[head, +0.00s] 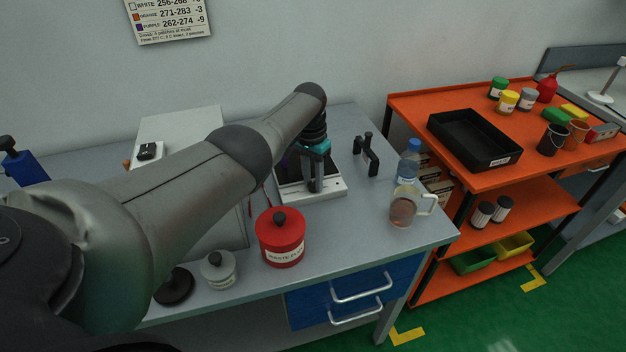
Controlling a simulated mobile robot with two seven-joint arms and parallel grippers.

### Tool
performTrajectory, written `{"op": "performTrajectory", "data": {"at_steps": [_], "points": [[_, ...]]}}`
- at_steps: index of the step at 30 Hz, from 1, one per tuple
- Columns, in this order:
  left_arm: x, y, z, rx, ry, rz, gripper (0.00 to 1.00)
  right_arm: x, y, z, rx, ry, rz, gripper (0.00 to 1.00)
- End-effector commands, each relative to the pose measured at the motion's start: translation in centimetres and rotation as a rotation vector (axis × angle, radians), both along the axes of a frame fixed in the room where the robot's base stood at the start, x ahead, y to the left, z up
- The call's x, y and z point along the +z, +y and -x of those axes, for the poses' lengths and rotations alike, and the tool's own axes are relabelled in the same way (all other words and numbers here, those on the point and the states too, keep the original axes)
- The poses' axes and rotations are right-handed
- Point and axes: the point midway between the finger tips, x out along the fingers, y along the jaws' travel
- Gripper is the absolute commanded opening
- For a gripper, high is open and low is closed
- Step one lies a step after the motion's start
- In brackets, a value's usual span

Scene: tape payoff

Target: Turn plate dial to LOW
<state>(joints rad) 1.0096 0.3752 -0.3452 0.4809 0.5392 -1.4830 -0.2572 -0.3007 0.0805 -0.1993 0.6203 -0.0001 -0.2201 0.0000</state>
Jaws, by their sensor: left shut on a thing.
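The plate (325,193) is a low white unit with a dark top, on the grey bench near its back middle. My left arm reaches over the bench from the left. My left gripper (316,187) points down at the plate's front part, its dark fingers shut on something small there. That appears to be the plate dial, which the fingers hide; its setting and any LOW mark cannot be read. My right gripper is not in view.
A red lidded pot (281,240), a small grey pot (218,270), a glass jug (404,207) and a blue-capped bottle (408,163) stand on the bench. A black stand (366,154) is right of the plate. An orange cart (420,106) stands at right.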

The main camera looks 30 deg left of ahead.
Motion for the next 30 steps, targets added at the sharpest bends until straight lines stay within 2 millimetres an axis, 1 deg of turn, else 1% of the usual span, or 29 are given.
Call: {"op": "performTrajectory", "data": {"at_steps": [6, 19, 20, 27, 30], "points": [[0.1, -0.02, -0.1, -0.041, -0.003, 0.001, 0.0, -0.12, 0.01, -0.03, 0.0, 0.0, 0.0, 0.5], [0.15, -0.03, -0.13, -0.047, -0.003, 0.0, 0.0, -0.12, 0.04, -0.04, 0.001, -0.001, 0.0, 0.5], [0.15, -0.02, -0.13, -0.047, -0.004, 0.0, 0.34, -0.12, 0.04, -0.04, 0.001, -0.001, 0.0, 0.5], [0.09, 0.0, -0.08, -0.047, -0.002, 0.0, 0.61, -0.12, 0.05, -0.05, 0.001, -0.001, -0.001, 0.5], [0.06, 0.01, -0.06, -0.046, -0.002, 0.0, 0.61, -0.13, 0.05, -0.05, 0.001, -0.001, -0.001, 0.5]]}}
